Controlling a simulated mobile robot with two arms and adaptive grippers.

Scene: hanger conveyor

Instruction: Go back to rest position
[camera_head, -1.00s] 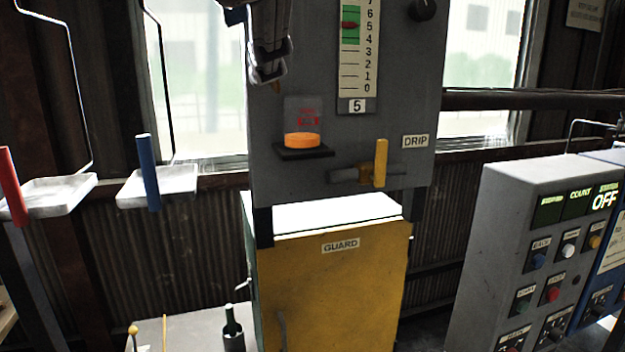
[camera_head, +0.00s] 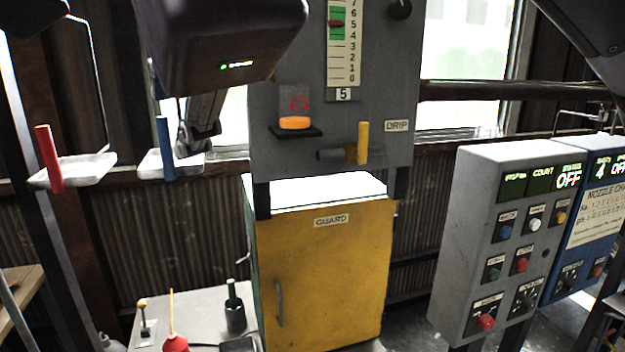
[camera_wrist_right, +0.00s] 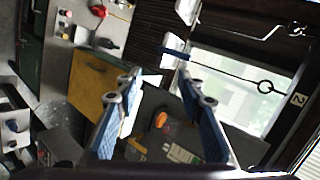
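My right gripper (camera_head: 198,138) hangs from its dark wrist body at the top left of the head view. It overlaps the window and the right edge of the blue-marked hanger tray (camera_head: 178,163); I cannot tell whether they touch. In the right wrist view its two blue-padded fingers (camera_wrist_right: 158,82) stand apart with nothing between them. My left gripper is not in view.
A yellow guard door (camera_head: 335,275) stands under the machine. A red-marked hanger tray (camera_head: 85,171) hangs at the left. Control boxes (camera_head: 468,200) stand at the right.

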